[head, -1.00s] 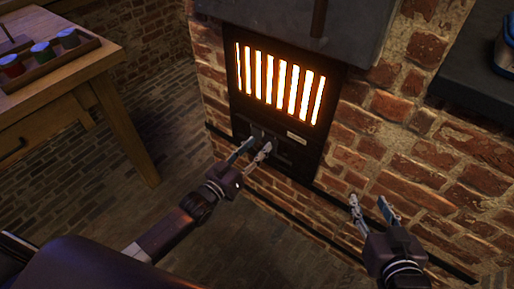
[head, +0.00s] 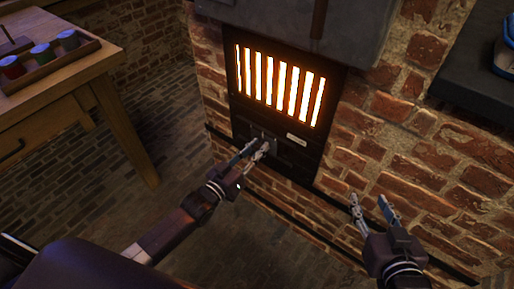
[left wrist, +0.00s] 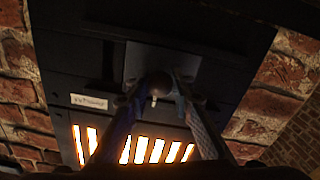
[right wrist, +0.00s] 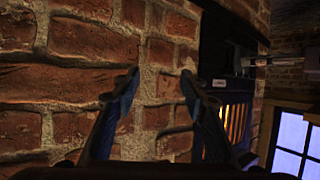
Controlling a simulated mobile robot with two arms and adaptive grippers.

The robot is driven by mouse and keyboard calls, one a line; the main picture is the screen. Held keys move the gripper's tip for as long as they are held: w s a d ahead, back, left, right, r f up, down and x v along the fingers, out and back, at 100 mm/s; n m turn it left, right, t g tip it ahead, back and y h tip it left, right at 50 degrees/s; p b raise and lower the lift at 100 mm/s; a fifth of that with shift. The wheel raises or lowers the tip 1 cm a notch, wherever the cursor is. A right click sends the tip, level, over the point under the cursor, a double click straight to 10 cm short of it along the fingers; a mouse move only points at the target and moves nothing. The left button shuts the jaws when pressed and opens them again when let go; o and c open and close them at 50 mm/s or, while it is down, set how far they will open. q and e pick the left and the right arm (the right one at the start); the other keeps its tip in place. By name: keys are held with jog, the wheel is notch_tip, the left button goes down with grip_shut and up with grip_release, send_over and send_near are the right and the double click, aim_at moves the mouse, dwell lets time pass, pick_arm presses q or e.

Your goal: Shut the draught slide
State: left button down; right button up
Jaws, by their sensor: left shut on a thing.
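The draught slide is a grey plate (left wrist: 150,60) with a round knob (left wrist: 158,84), set in the dark stove front below the glowing grate. In the head view it is a small plate (head: 258,133) partly hidden by my left gripper (head: 262,147). In the left wrist view the left gripper's fingers (left wrist: 158,98) are closed in on the knob and hold it. My right gripper (head: 375,203) is open and empty in front of the brickwork at the right.
The bright barred grate (head: 280,87) is just above the slide, with a small pale label (head: 297,140) beneath it. Brick wall (head: 390,135) flanks the stove. A wooden table (head: 90,85) with a tray of coloured jars stands at the left. The floor between is clear.

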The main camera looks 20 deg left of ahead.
pick_arm(q)
jog(key=d, duration=0.1)
jog(key=s+d+p, duration=0.1)
jog(key=d, duration=0.2)
jog(key=shift+s+d+f+p, duration=0.1)
jog(key=shift+s+d+p, duration=0.25)
jog(key=shift+p, duration=0.05)
pick_arm(e)
jog(key=s+d+f+g+h, duration=0.1)
jog(key=s+d+f+g, duration=0.1)
jog(key=s+f+g, duration=0.3)
notch_tip(320, 180, down, 2)
jog(key=shift+s+d+f+h, duration=0.15)
jog(key=shift+s+d+h, duration=0.2)
jog(key=shift+s, duration=0.65)
pick_arm(q)
jog(key=c, duration=1.7)
grip_release()
jog(key=shift+d, duration=0.15)
jog(key=shift+o, duration=0.2)
pick_arm(e)
jog(key=shift+d, duration=0.1)
pick_arm(q)
jog(key=shift+s, duration=0.1)
jog(key=shift+s+a, duration=0.3)
jog(key=shift+s, duration=0.05)
send_near(276, 150)
jog(key=v, duration=0.5)
jog(key=shift+s+r, duration=0.15)
jog(key=shift+r, duration=0.05)
